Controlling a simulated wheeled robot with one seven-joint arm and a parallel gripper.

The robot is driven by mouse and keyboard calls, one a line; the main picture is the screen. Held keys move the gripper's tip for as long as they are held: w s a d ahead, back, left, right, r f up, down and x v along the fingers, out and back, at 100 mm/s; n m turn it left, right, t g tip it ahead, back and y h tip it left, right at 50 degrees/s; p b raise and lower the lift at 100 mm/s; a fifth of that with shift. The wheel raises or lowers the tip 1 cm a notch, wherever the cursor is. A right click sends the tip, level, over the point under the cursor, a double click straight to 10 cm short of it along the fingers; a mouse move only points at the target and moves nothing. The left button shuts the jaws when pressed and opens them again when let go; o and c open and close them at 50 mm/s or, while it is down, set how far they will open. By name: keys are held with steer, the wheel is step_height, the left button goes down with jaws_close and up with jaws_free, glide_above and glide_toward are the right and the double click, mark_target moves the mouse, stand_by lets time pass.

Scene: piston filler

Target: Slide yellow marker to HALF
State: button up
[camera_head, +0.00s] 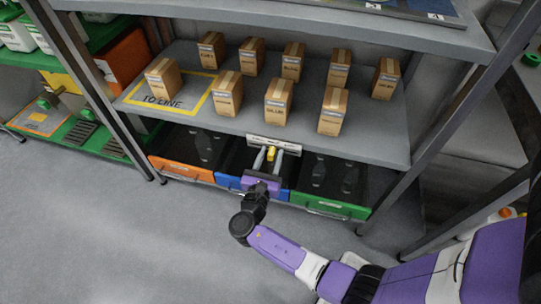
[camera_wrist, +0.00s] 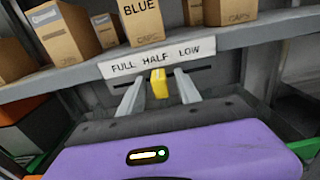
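The yellow marker (camera_wrist: 158,84) is a small block in front of a dark slot, just under the word HALF on the white label strip (camera_wrist: 157,57). The strip reads FULL, HALF, LOW from left to right. In the head view the marker (camera_head: 271,153) sits below the strip (camera_head: 274,140), under the shelf edge. My gripper (camera_wrist: 159,76) is open, with its two grey fingers on either side of the marker. A narrow gap shows between the marker and each finger. My gripper also shows in the head view (camera_head: 269,152).
Cardboard boxes (camera_head: 278,100) stand on the shelf (camera_head: 375,140) just above my gripper. An orange bin (camera_head: 180,171) is to the left, a blue bin (camera_head: 228,182) is below, and a green bin (camera_head: 329,205) is to the right. Shelf posts stand at both sides. The floor in front is clear.

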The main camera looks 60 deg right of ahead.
steer(key=p+v, duration=0.1)
steer(key=v, duration=0.7)
stand_by(0.5)
